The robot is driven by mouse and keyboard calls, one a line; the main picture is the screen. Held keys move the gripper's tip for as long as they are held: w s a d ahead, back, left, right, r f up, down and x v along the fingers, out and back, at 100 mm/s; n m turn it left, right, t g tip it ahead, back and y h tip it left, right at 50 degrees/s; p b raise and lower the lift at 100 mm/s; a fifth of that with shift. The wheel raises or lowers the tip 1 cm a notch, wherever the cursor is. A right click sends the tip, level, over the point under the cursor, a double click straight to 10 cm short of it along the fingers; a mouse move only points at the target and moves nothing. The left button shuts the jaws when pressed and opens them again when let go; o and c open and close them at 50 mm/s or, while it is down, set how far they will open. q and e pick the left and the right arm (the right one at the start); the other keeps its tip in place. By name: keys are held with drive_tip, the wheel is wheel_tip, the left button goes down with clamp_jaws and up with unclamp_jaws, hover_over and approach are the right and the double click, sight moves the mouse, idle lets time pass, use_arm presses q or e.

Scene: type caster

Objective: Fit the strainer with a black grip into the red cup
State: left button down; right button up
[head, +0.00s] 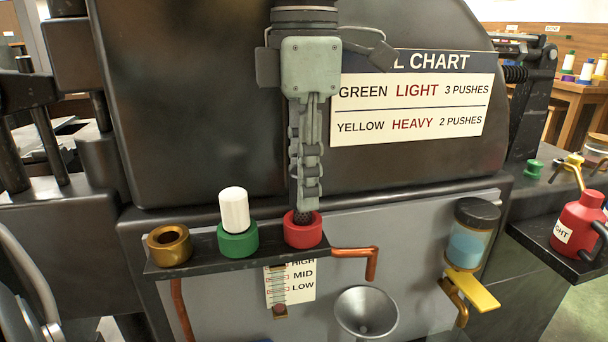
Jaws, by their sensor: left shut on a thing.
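The red cup (303,236) sits at the right end of a dark shelf on the machine's front. My left gripper (306,206) reaches down from the top of the head view, with its fingertips at the cup's mouth. It is shut on a small dark piece (302,218), which I take to be the strainer; its lower part is inside the cup's opening. The fingers hide most of the strainer and its black grip, so I cannot tell how deep or how straight it sits. My right gripper is not in view.
On the shelf (200,262), left of the red cup, stand a green cup (238,246) holding a white cylinder (234,209) and a brass cup (169,247). A copper pipe (360,252), a funnel (366,312) and a blue-filled jar (467,245) are lower right. A wall chart (411,96) hangs behind.

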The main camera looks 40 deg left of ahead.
use_arm(q)
drive_tip(key=shift+f+b, duration=0.7)
drive_tip(key=shift+f, duration=0.2)
drive_tip(key=c, duration=1.2)
unclamp_jaws()
drive_tip(key=shift+o, duration=0.2)
drive_tip(key=shift+r, duration=0.15)
